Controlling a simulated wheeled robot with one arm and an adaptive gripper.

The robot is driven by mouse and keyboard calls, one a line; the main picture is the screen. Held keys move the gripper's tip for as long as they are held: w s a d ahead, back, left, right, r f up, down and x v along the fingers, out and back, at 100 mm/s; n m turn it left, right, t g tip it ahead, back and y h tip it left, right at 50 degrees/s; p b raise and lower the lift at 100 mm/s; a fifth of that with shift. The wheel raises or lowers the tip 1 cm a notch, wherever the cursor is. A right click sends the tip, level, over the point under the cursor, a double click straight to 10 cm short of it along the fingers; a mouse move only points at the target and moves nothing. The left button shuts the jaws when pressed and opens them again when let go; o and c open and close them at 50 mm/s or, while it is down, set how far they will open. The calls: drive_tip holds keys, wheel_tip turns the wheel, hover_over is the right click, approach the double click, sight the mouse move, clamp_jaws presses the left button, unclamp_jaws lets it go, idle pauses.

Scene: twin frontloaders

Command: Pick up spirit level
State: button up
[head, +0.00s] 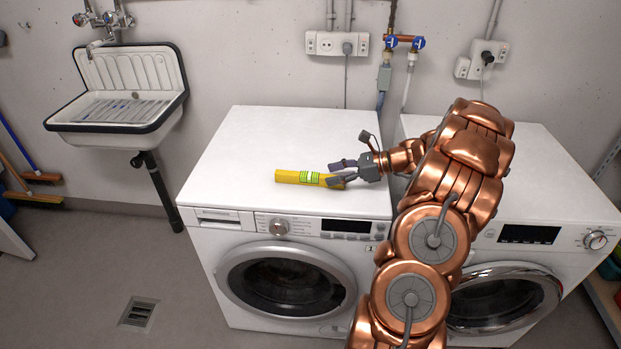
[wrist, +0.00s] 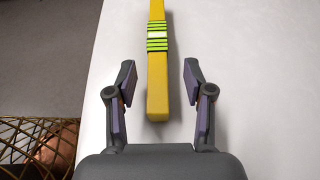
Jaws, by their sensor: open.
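A yellow spirit level (head: 290,177) with a green-striped vial section lies on top of the left washing machine (head: 250,140), near its front edge. In the wrist view the spirit level (wrist: 157,90) runs away from me, with its near end between my fingers. My gripper (head: 338,174) is open at the right end of the level. In the wrist view my gripper (wrist: 157,82) has one finger on each side of the level, with a gap on both sides. Neither finger appears to touch it.
A second washing machine (head: 550,185) stands to the right, partly behind my arm. A sink (head: 130,90) hangs on the wall at the left. Sockets (head: 337,43) and pipes are on the back wall. The rest of the left machine's top is clear.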

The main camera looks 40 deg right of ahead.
sight(321, 176)
drive_tip(key=shift+p+x, duration=0.45)
drive_tip(key=shift+x, duration=1.8)
drive_tip(key=shift+s+f, duration=0.15)
drive_tip(key=shift+c, duration=0.3)
clamp_jaws()
